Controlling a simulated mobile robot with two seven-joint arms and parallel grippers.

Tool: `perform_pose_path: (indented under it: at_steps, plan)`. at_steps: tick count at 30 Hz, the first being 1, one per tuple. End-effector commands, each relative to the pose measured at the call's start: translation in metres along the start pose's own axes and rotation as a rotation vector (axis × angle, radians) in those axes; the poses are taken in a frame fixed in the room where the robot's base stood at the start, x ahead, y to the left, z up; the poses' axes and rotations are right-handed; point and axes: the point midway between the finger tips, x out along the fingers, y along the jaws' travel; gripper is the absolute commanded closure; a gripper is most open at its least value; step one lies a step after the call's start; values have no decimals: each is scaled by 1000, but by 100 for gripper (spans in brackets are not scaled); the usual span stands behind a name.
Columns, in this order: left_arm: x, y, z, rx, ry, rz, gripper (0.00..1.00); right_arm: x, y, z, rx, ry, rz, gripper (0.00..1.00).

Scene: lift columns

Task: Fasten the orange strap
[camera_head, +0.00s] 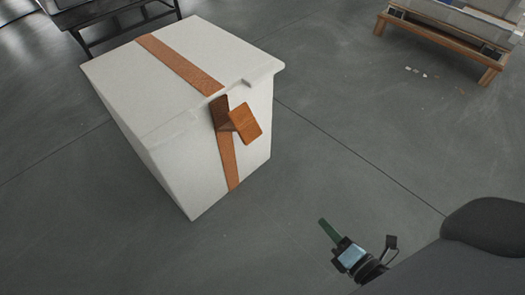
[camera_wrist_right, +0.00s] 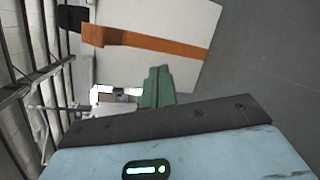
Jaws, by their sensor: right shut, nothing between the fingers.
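The orange strap (camera_head: 182,65) runs over the lid of a large white box (camera_head: 165,150) and down its front face. Near the front top edge an orange flap (camera_head: 246,123) sticks out from the face, tilted away from it. In the right wrist view the strap (camera_wrist_right: 150,43) crosses the white face (camera_wrist_right: 190,20) sideways, with its projecting part (camera_wrist_right: 93,35) at the left. My right gripper (camera_head: 325,225) is in front of the box, low and to the right, apart from strap and box. Its green fingers (camera_wrist_right: 157,87) are shut and empty. My left gripper is not in view.
A dark-framed table or rack (camera_head: 120,18) stands behind the box at the upper left. A wooden pallet-like stand (camera_head: 440,38) with grey goods is at the upper right, with small scraps (camera_head: 416,72) on the floor near it. The grey floor (camera_head: 340,130) right of the box is clear.

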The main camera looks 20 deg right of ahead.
Motion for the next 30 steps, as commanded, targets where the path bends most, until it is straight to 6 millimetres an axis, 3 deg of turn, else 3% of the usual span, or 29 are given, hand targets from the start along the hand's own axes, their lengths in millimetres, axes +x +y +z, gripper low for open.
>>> perform_pose_path:
  at_steps: [1, 6, 12, 23, 30]
  plan:
    - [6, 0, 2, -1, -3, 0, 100, 22, 9, 6, -165, -15, 69, 100]
    - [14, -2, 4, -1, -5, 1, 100, 67, 41, 16, -671, -67, 245, 100]
    - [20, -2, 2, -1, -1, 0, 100, 93, 61, 19, -1004, -119, 348, 100]
    - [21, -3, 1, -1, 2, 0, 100, 102, 67, 19, -1077, -131, 369, 100]
    - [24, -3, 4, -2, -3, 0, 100, 133, 79, 17, -1078, -132, 370, 100]
